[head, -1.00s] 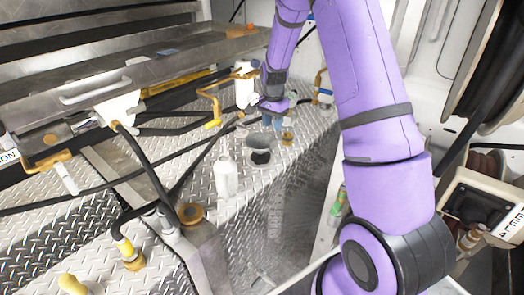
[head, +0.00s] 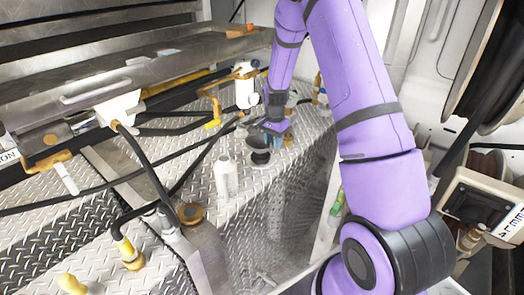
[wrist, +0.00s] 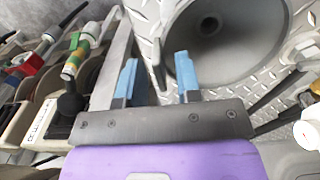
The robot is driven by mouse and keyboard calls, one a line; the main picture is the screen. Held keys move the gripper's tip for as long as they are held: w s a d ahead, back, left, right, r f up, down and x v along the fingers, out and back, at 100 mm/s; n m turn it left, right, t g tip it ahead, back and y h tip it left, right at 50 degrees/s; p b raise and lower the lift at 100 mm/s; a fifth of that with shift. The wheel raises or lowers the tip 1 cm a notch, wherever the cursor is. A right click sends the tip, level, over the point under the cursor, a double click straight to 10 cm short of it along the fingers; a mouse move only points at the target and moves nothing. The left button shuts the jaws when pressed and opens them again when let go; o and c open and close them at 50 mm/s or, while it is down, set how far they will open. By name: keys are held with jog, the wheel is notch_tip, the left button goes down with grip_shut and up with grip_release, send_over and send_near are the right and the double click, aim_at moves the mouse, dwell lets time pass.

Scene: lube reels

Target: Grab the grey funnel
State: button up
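The grey funnel (head: 259,157) stands on the diamond-plate deck, just right of a white bottle, in the head view. In the wrist view the funnel (wrist: 232,62) is large at the upper right, and I look into its wide mouth and dark hole. My gripper (wrist: 157,76) is open, with two blue fingers spread apart. The right finger overlaps the funnel's left rim in the picture; the left finger is outside it. Whether either finger touches the rim is unclear. In the head view my gripper (head: 272,127) is just above the funnel and partly hides it.
The white bottle (head: 226,178) stands close left of the funnel. Black hoses with yellow and orange nozzles (head: 213,115) run over the deck (head: 250,195) at the left. A hose reel (head: 485,65) is at the right. The deck's edge drops off right of the funnel.

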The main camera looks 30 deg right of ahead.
grip_shut()
jog(key=shift+r, duration=0.1)
